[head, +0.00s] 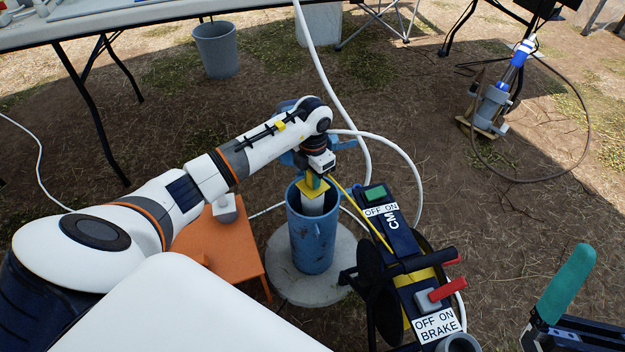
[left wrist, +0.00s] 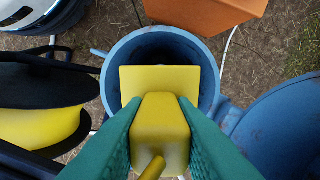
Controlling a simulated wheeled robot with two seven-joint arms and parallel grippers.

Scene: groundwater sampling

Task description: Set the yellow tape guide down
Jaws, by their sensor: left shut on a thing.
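The yellow tape guide (head: 311,189) is in my left gripper (head: 317,181), at the mouth of the upright blue well casing (head: 312,240). In the left wrist view the guide (left wrist: 160,125) sits between the two teal fingers, and its flat plate covers part of the casing's round opening (left wrist: 160,48). A white pipe (head: 312,205) shows just under the plate. I cannot tell whether the plate rests on it. Yellow tape (head: 365,217) runs from the guide to the reel (head: 400,265). One teal finger of my right gripper (head: 567,284) shows at the lower right.
An orange stool (head: 218,245) with a grey object (head: 227,207) stands left of the casing. The black and yellow reel, with brake labels, is close on the right. A grey bucket (head: 216,50) and a table (head: 120,25) are behind. Hoses loop behind the casing.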

